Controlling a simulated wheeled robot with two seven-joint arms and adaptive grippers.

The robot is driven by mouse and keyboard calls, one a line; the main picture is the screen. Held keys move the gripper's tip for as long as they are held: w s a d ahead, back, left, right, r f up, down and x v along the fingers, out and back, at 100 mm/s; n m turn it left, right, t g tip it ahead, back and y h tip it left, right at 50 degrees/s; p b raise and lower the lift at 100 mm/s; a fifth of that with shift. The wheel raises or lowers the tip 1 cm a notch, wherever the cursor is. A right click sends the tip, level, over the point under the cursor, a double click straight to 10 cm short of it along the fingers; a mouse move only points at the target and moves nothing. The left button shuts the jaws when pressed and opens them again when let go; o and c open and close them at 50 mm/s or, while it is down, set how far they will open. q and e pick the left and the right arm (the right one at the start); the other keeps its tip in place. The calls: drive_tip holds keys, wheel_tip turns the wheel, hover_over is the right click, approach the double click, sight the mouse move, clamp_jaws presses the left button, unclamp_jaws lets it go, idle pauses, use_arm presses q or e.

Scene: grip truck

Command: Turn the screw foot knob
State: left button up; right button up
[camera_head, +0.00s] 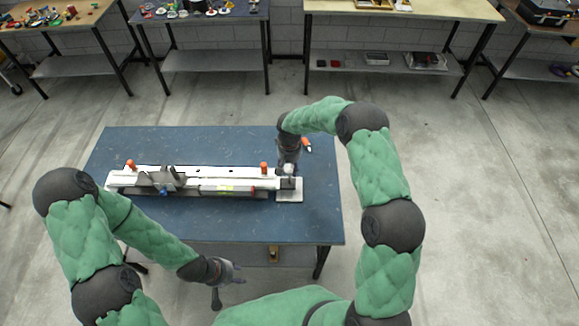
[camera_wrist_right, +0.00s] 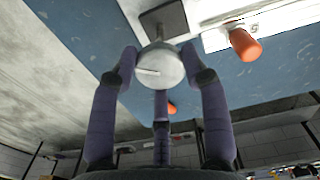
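The screw foot knob (camera_wrist_right: 160,66) is a round pale metal disc with a slot mark, in the middle of the right wrist view. In the head view it is a small white shape (camera_head: 288,169) at the right end of the long white device (camera_head: 215,178). My right gripper (camera_head: 288,162) is over that end from behind. In the right wrist view its three purple-grey fingers (camera_wrist_right: 160,70) surround the knob, with fingertips against its rim. My left gripper (camera_head: 228,280) hangs empty with fingers spread, in front of the table.
The device lies on a blue table (camera_head: 240,228) and carries orange knobs (camera_head: 264,167). The table's front and right areas are clear. Workbenches (camera_head: 390,60) stand along the back wall.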

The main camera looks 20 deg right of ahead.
drive_tip(key=m+b, duration=0.3)
drive_tip(key=shift+f+b, duration=0.2)
drive_tip(key=shift+b, duration=0.1)
drive_tip(key=m+b, duration=0.1)
drive_tip(key=m, duration=0.1)
drive_tip(key=shift+m+b, duration=0.3)
drive_tip(key=shift+b, duration=0.05)
drive_tip(key=shift+r+m+b, duration=0.15)
drive_tip(key=shift+m+b, duration=0.5)
drive_tip(key=shift+m, duration=0.45)
drive_tip(key=o, duration=1.1)
drive_tip(key=shift+r, duration=0.15)
